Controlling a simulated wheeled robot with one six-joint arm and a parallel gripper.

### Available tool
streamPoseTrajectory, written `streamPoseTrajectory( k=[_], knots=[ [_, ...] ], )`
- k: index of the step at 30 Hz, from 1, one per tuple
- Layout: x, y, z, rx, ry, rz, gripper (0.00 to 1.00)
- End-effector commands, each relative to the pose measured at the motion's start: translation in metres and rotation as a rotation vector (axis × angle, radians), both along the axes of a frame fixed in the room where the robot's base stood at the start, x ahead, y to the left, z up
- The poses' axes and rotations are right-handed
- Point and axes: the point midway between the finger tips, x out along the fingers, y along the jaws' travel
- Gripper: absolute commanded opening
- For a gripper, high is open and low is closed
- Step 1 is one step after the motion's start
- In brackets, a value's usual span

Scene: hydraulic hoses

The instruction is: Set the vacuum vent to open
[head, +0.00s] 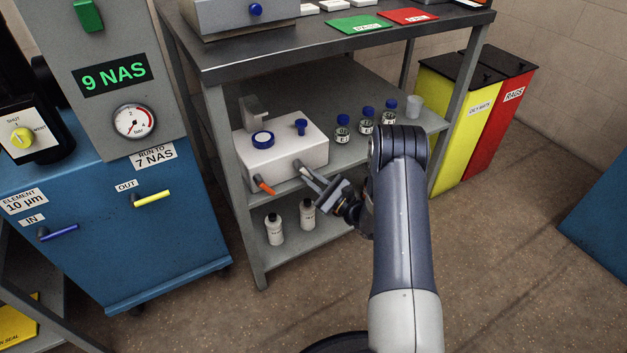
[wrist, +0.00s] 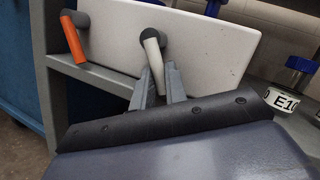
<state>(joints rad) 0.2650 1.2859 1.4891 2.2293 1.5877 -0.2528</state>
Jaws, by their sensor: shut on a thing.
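A white box unit (head: 308,151) on the table's middle shelf carries two levers on its front face. The orange lever (head: 265,187) is at the left and slants down to the right; it also shows in the wrist view (wrist: 73,40). The pale lever (head: 304,170) is at the right, on a dark round pivot; in the wrist view (wrist: 154,62) it hangs down with a slight slant. My gripper (head: 317,181) is shut on the pale lever, its fingers (wrist: 158,79) on either side of the lower end. No label shows which lever is the vacuum vent.
Several blue-capped sample bottles (head: 342,130) stand right of the unit. Two white bottles (head: 274,230) stand on the shelf below. A blue filter cart (head: 130,230) stands close on the left, bins (head: 455,110) on the right. Open floor lies in front.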

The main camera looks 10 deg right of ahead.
Motion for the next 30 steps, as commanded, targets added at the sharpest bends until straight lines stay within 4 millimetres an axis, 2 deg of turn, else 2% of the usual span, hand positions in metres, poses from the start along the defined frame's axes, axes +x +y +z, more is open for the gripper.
streamPoseTrajectory(
  k=[17, 18, 24, 26, 30],
  knots=[
    [-0.0007, 0.0013, -0.0020, 0.034, 0.015, -0.001, 0.00],
    [-0.0007, 0.0013, -0.0020, 0.034, 0.015, -0.001, 0.15],
    [-0.0006, 0.0014, -0.0016, 0.033, 0.013, 0.000, 0.31],
    [-0.0005, 0.0013, -0.0014, 0.033, 0.013, 0.000, 0.35],
    [-0.0004, 0.0013, -0.0011, 0.033, 0.012, 0.000, 0.35]
  ],
)
